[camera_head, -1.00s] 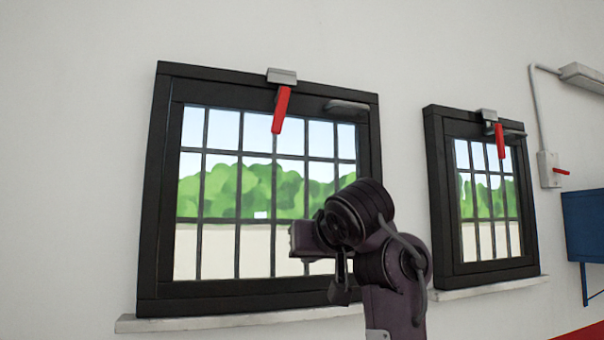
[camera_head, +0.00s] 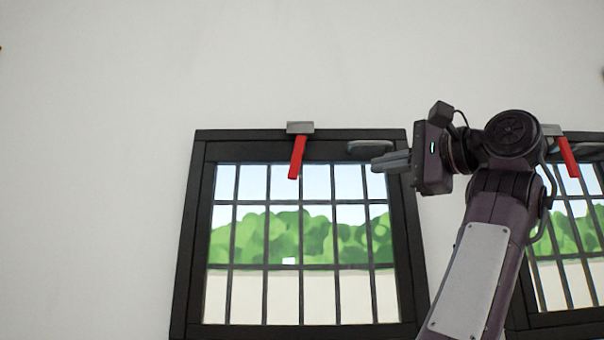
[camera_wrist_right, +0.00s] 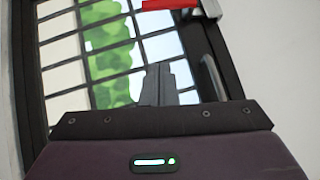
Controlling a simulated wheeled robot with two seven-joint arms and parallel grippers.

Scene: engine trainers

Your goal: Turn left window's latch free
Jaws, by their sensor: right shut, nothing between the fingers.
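The left window (camera_head: 190,240) has a dark frame and a barred pane. Its red latch (camera_head: 297,157) hangs down from a grey bracket (camera_head: 300,127) at the top edge, its lower end leaning slightly left. My right gripper (camera_head: 380,163) is shut and empty, pointing left, to the right of the latch and apart from it in the picture. In the right wrist view the shut fingers (camera_wrist_right: 159,85) show in front of the bars, with the red latch (camera_wrist_right: 168,3) at the top edge, partly cut off. My left gripper is not in view.
A grey handle (camera_head: 370,147) sits on the top right of the left window's frame, close to my right fingertips in the picture. The right window's red latch (camera_head: 568,157) shows behind my right arm. The wall (camera_head: 90,180) left of the window is bare.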

